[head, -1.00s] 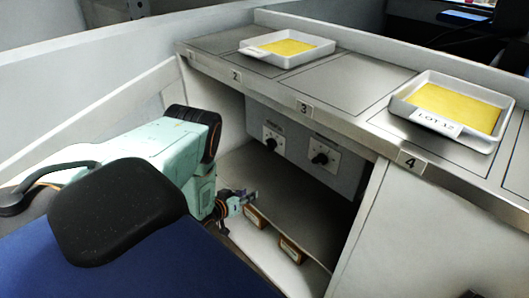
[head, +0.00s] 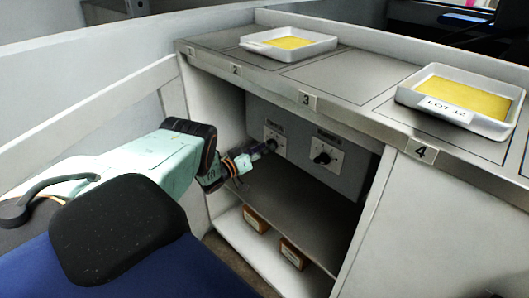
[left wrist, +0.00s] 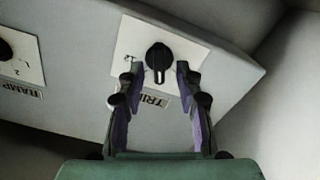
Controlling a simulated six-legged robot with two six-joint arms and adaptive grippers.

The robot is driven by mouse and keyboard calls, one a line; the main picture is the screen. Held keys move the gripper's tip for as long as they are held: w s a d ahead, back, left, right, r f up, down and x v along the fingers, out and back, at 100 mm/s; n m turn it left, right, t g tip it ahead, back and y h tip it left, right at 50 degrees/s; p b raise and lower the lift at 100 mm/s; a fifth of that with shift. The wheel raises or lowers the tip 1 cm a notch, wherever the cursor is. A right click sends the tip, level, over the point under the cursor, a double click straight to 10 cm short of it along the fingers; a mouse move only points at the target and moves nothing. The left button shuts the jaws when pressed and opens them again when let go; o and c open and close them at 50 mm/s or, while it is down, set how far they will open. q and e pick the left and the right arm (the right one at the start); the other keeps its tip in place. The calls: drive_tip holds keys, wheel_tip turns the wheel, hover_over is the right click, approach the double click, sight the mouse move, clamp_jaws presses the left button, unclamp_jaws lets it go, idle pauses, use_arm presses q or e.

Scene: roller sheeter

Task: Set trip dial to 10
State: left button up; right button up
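The trip dial (left wrist: 158,57) is a round black knob on a white plate in the left wrist view, above a label partly reading "TRIP" upside down. Its pale pointer slot points down in that picture. My left gripper (left wrist: 160,68) is open, its two fingertips on either side of the knob's lower part. I cannot tell whether they touch it. In the head view my left gripper (head: 262,149) reaches the left dial plate (head: 273,133) and mostly covers the knob. The plate's scale numbers are too small to read. My right gripper is not in view.
The ramp dial (head: 322,157) sits to the right on the same grey panel, and shows in the left wrist view (left wrist: 5,50). The numbered counter (head: 300,88) overhangs the panel, with trays of yellow sheet on top. Two brown labelled blocks (head: 255,219) stand on the lower shelf.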

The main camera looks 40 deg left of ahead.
use_arm(q)
drive_tip(key=shift+w, duration=0.35)
clamp_jaws()
